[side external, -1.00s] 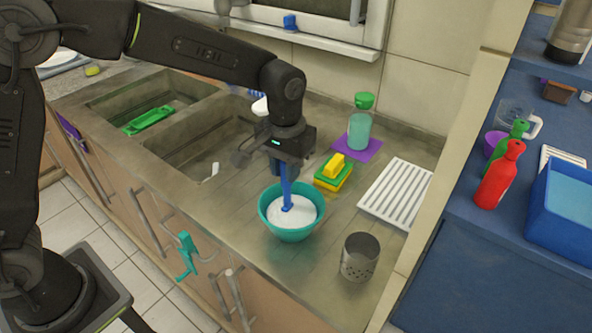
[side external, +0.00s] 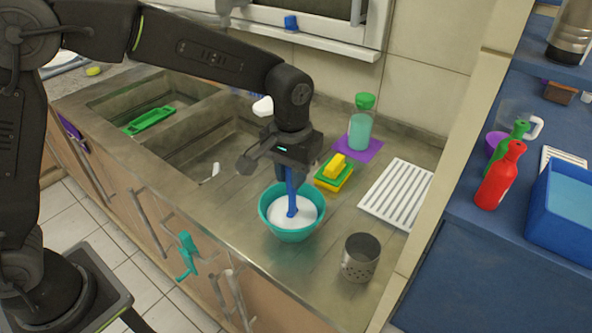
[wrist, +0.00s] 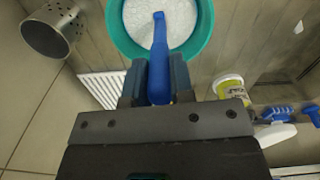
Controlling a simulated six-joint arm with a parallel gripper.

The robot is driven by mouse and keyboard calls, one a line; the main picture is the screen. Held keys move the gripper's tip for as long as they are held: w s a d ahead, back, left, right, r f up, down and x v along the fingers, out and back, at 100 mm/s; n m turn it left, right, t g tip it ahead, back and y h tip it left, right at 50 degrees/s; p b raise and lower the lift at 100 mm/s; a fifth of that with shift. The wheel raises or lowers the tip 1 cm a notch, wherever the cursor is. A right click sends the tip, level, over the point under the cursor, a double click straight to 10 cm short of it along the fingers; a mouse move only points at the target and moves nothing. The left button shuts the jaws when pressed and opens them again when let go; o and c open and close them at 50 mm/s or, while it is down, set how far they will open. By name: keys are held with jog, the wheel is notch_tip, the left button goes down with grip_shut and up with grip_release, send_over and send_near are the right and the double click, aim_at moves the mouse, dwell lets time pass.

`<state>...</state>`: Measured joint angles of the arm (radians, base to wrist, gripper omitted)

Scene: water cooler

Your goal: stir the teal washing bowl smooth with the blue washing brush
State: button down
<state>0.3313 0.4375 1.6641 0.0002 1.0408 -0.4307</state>
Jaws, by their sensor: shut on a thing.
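The teal washing bowl (side external: 288,232) stands on the steel drainboard right of the sinks, holding white, foamy-looking contents. The blue washing brush (side external: 291,190) is nearly upright, its lower end in the white contents near the bowl's middle. My gripper (side external: 286,168) is above the bowl, shut on the brush's handle. In the wrist view, the two fingers of my gripper (wrist: 159,82) close on the blue brush (wrist: 159,38), which reaches over the teal bowl (wrist: 207,25). The brush's head is hidden in the contents.
A metal cutlery cup (side external: 359,258) stands right of the bowl. Sponges (side external: 334,173), a green-capped soap bottle (side external: 360,125) on a purple cloth and a white rack (side external: 397,194) lie behind. The sinks (side external: 205,145) are left. Bare drainboard lies between bowl and cup.

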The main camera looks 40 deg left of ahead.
jog(key=shift+r, duration=0.15)
jog(key=shift+r, duration=3.7)
